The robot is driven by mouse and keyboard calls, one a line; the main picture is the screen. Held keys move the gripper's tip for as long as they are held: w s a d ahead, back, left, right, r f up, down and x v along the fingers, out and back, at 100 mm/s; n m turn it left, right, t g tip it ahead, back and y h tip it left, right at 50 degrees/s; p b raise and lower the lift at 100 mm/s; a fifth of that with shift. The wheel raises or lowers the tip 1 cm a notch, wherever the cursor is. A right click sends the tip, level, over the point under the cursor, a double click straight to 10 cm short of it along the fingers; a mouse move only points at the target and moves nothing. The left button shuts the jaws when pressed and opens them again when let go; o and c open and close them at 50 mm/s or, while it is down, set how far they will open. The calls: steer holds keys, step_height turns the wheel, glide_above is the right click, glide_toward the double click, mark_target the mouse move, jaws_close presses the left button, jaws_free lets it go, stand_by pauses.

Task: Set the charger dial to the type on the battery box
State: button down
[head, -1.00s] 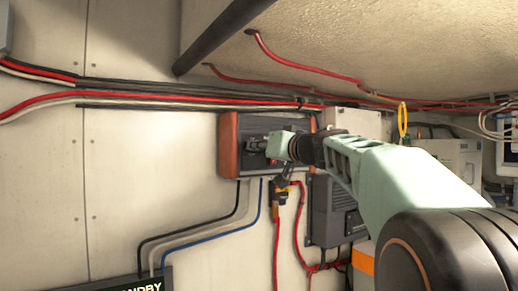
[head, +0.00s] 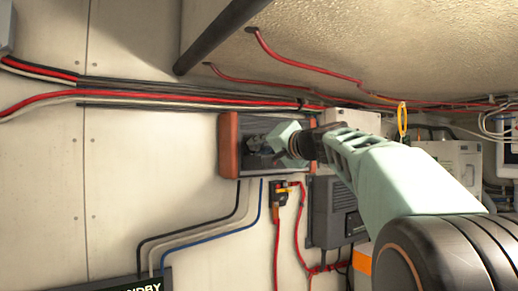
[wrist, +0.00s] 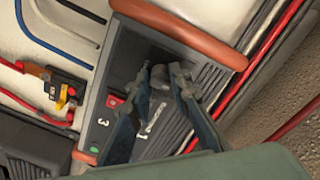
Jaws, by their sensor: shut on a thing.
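The charger (head: 229,150) is a dark, ribbed unit with red-brown end caps on the pale wall in the head view. It shows tilted and close up in the wrist view (wrist: 205,88). My gripper (wrist: 161,72) is at its face, with its two fingers closed on the sides of a small dark dial (wrist: 159,77). The fingers hide part of the dial, so its pointer setting is unclear. The marks 3 and 1 and a red label show on the charger face. I cannot make out the battery box or its type label.
Red, black and white cables (head: 190,98) run above the charger. A dark panel reading "NDBY" (head: 140,288) is at the bottom. A dark pole (head: 222,38) slants overhead.

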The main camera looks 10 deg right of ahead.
steer(key=shift+m, duration=0.5)
steer(key=shift+r, duration=0.1)
steer(key=c, duration=1.8)
jaws_free()
steer(key=shift+s, duration=0.1)
steer(key=v, duration=0.7)
steer(key=shift+s, duration=0.2)
steer(key=shift+d, duration=0.1)
